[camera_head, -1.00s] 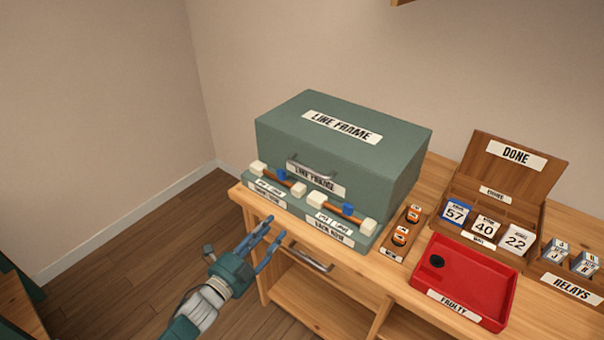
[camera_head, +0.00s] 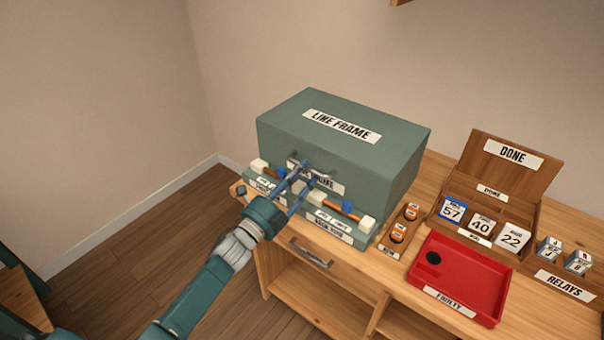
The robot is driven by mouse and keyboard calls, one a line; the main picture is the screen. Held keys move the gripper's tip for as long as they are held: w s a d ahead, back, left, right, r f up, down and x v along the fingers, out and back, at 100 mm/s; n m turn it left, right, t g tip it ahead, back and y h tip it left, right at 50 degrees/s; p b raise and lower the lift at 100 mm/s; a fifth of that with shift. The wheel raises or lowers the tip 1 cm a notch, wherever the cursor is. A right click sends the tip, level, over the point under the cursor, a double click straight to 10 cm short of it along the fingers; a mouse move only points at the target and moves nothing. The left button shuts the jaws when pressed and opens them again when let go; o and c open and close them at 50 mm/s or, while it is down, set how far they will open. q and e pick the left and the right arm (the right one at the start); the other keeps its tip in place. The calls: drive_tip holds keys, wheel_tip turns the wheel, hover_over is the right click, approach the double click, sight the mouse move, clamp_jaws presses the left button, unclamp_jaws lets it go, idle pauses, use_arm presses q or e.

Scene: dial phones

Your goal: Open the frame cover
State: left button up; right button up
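I cannot tell whether the fingers touch the handle. My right gripper is not in view.
White and blue pieces with orange rods (camera_head: 338,206) lie along the base's front ledge. To the right are an orange-part holder (camera_head: 385,248), a red FAULTY tray (camera_head: 475,276), an open DONE box (camera_head: 515,179) and RELAYS cubes (camera_head: 549,250). A drawer handle (camera_head: 311,254) projects below the bench top.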

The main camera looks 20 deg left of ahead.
use_arm(q)
drive_tip(key=shift+w, duration=0.15)
clamp_jaws()
drive_tip(key=shift+r, duration=0.1)
